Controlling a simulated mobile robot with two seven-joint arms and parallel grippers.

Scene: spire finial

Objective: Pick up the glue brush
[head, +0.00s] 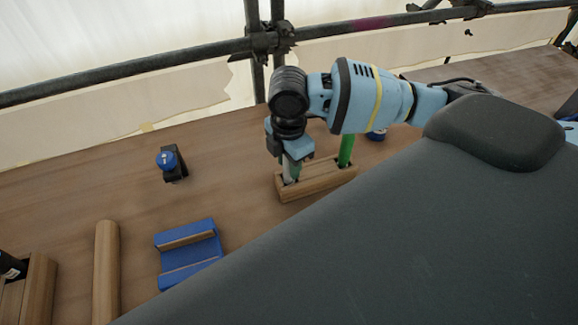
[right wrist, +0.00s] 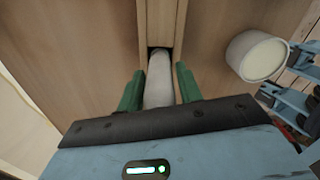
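A wooden holder block (head: 318,181) with two slots stands on the bench. A pale grey handle (head: 287,172) stands upright in its left slot, and a green handle (head: 346,150) stands in its right slot. I cannot tell from the handles alone which is the glue brush; any bristles are hidden. My right gripper (head: 295,168) is low over the left slot. In the right wrist view its green fingers (right wrist: 159,88) are open on either side of the grey handle (right wrist: 159,78), with a narrow gap at each side. My left gripper is not clearly in view.
A white cup (right wrist: 258,56) with cream contents is beside the holder in the right wrist view. A blue-knobbed clamp (head: 170,163), a blue cradle (head: 190,252), a wooden rod (head: 106,270) and a wooden piece (head: 40,290) lie to the left. A pipe rail (head: 150,66) runs behind the bench.

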